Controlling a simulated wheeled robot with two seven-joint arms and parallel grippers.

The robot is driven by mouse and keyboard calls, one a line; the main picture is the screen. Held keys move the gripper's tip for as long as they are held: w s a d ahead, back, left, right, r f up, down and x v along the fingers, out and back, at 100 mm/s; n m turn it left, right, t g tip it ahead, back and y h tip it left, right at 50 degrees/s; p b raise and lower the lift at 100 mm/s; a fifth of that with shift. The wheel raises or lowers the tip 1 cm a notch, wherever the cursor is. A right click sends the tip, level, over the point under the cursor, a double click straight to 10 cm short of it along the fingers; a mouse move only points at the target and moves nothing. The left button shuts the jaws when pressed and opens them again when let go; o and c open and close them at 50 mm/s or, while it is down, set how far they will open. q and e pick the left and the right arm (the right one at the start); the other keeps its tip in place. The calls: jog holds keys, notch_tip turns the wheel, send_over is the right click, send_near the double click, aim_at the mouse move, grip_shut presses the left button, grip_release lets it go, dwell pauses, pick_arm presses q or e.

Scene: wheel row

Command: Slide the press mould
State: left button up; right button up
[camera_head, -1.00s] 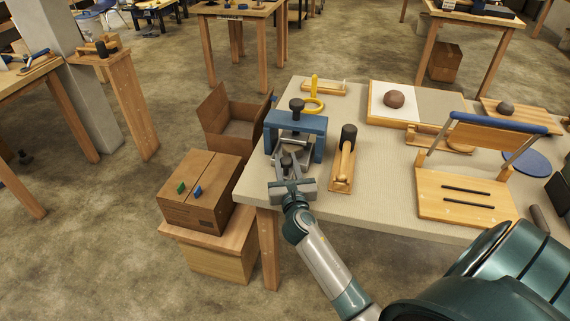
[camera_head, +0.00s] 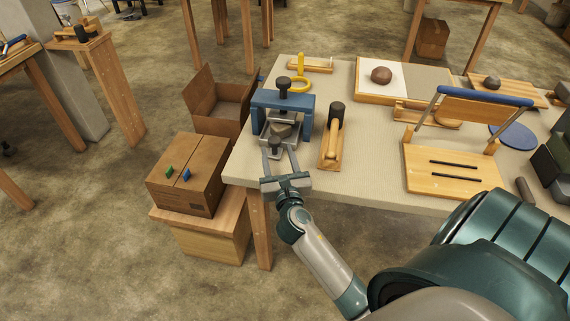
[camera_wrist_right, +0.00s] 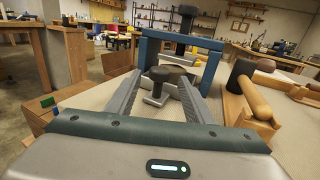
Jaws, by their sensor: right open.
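The blue press (camera_head: 283,103) stands at the near left corner of the table, with a dark knob on top. A grey metal mould (camera_head: 268,139) sits low in its frame, with a dark lump in it and a dark knobbed handle (camera_head: 275,144) at its front. My right gripper (camera_head: 280,153) is open at the front of the press, its fingers pointing at the handle. In the right wrist view the handle (camera_wrist_right: 160,76) shows between the open fingers (camera_wrist_right: 158,92), with no finger clearly touching it. The press frame (camera_wrist_right: 150,52) rises behind. My left gripper is not in view.
A wooden stand with a dark-topped handle (camera_head: 333,140) is close right of the press. Cardboard boxes (camera_head: 188,172) are left of the table.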

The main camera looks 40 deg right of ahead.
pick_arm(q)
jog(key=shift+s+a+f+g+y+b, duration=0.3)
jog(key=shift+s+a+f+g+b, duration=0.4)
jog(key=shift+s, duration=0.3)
pick_arm(e)
jog(key=v, duration=1.1)
jog(key=shift+s, duration=0.35)
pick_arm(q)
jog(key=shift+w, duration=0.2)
pick_arm(e)
jog(key=shift+a+f, duration=0.1)
jog(key=shift+a, duration=0.1)
